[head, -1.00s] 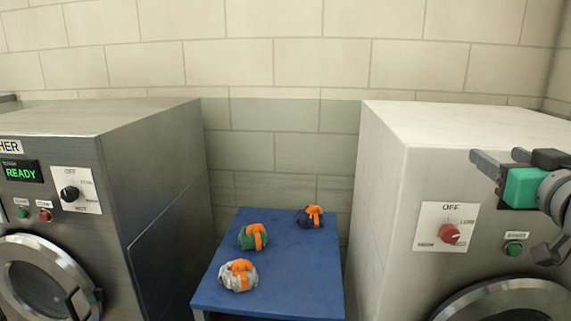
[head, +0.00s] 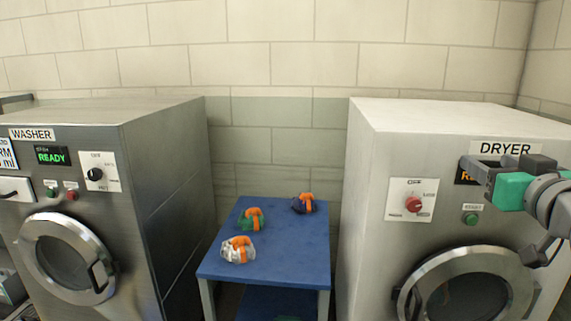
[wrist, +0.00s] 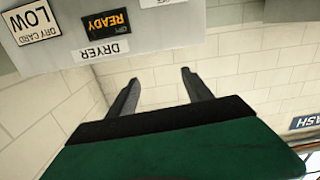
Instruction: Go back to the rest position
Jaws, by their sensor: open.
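My gripper (head: 472,170) is at the right of the head view, raised in front of the dryer's (head: 370,150) upper front. Its fingers point left in that view. In the wrist view my gripper (wrist: 158,88) shows two dark fingers spread apart with only the pale block wall between them. It is open and empty. Three bundled sling bags with orange straps lie on the blue table: a white one (head: 232,252), a green one (head: 245,222) and a dark blue one (head: 298,206). My gripper is well away from them.
The blue table (head: 290,262) stands between the washer (head: 160,190) at left, reading READY, and the dryer at right. Both round doors look shut. Behind is a block wall (head: 280,45). The dryer's front panel is close behind my gripper in the head view.

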